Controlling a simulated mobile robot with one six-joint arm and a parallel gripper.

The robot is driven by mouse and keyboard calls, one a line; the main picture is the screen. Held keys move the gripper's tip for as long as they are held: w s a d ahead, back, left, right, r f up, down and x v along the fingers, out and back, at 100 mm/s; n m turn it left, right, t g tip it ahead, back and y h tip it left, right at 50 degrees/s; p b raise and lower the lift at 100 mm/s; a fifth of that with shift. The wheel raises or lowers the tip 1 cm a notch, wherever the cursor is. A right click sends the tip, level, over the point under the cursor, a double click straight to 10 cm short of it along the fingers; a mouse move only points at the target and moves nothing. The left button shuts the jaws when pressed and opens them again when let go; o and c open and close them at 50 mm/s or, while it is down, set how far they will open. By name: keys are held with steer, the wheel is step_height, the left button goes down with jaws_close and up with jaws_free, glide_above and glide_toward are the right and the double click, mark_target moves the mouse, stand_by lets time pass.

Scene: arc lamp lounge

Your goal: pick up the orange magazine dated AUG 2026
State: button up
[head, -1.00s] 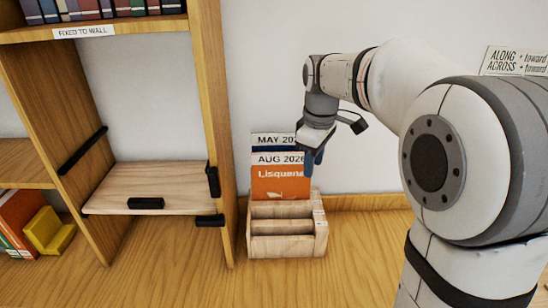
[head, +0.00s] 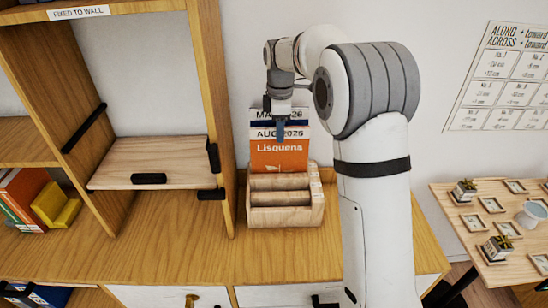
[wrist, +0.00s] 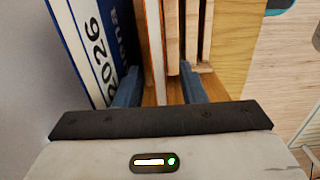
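The orange magazine (head: 279,158) stands upright in a wooden rack (head: 286,217), its AUG 2026 strip partly covered by a finger in the head view. In the wrist view the magazine (wrist: 154,45) shows edge-on between my fingers. My gripper (head: 280,128) points down at its top and is open; it also shows in the wrist view (wrist: 161,80). One blue finger is on each side of the magazine, with gaps visible. The MAY 2026 magazine (head: 258,114) stands behind; its blue-and-white cover (wrist: 92,40) is left of the left finger.
The rack's wooden dividers (wrist: 190,30) are close by the right finger. A shelf unit (head: 228,120) stands left of the rack. The wall is close behind. A side table (head: 450,205) with small pots is at right. The counter before the rack is clear.

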steer(key=shift+f, duration=0.65)
steer(key=shift+c, duration=0.5)
jaws_close()
